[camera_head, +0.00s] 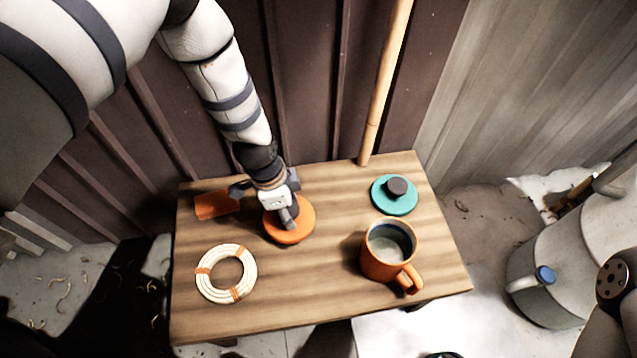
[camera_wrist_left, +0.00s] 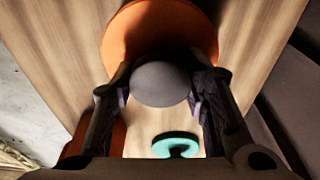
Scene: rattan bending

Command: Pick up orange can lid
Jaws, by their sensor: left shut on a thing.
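The orange can lid (camera_head: 291,226) is a round orange disc near the middle of the wooden table. My left gripper (camera_head: 287,213) comes down over it from above. In the left wrist view, the fingers of my left gripper (camera_wrist_left: 161,90) are shut on the lid's grey round knob (camera_wrist_left: 160,84), and the orange disc (camera_wrist_left: 150,22) shows beyond it. I cannot tell whether the lid touches the table. My right gripper is not clearly in view.
An orange mug (camera_head: 384,262) stands right of the lid. A teal lid (camera_head: 383,203) with a dark knob lies behind the mug. A coiled rattan ring (camera_head: 208,287) lies front left, and an orange piece (camera_head: 214,206) at back left.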

